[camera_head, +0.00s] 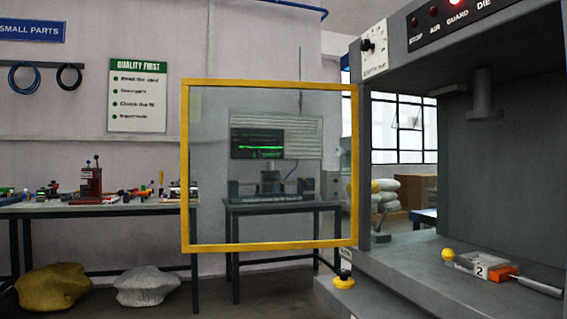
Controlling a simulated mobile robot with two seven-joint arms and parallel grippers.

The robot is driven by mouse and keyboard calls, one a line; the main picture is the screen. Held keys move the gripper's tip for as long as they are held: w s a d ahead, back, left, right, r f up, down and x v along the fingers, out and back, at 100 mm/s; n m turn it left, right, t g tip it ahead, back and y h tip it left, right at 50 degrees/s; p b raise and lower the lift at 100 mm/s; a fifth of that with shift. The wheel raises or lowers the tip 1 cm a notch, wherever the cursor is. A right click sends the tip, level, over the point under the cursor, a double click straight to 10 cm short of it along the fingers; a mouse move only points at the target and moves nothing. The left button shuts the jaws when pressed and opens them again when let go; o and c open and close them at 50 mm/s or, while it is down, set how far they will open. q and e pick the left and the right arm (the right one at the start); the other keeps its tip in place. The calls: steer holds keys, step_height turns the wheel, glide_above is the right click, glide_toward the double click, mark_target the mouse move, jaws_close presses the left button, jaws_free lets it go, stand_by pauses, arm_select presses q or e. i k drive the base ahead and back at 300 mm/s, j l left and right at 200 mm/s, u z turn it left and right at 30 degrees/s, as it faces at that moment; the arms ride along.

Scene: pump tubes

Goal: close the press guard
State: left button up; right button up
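The press guard (356,165) is a clear panel in a square yellow frame. It stands open, swung out to the left of the grey press (480,160), with its right edge beside the press's front left post. The press opening is uncovered. A bright red lamp (456,3) is lit above the word GUARD on the press's top panel. Neither of my grippers shows in the head view.
On the press bed (420,265) lie a yellow ball-ended knob (448,254), a block marked 2 (478,264) and an orange piece with a grey bar. A yellow knob (344,282) sits at the front left. A bench (100,208) with small parts stands behind.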

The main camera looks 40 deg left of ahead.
mark_target(187, 248)
steer(key=j+z, duration=0.4)
steer(key=j, duration=1.35)
steer(key=j+z, duration=0.2)
steer(key=j, duration=0.25)
steer(key=k+j+z, duration=0.15)
steer(key=j, duration=0.3)
steer(key=k+j+z, duration=0.2)
steer(key=j, duration=0.25)
steer(key=j+z, duration=0.2)
steer(key=j, duration=0.25)
steer(key=k+j+z, duration=0.2)
steer(key=j, duration=0.2)
steer(key=k+j+z, duration=0.15)
steer(key=j, duration=0.2)
steer(key=k+j+z, duration=0.2)
steer(key=j, duration=0.25)
steer(key=j+z, duration=0.15)
steer(key=j, duration=0.3)
steer(key=i+j, duration=0.15)
steer(key=j, duration=0.2)
steer(key=i+j+z, duration=0.15)
steer(key=j, duration=0.25)
steer(key=i+j, duration=0.15)
steer(key=j, duration=0.2)
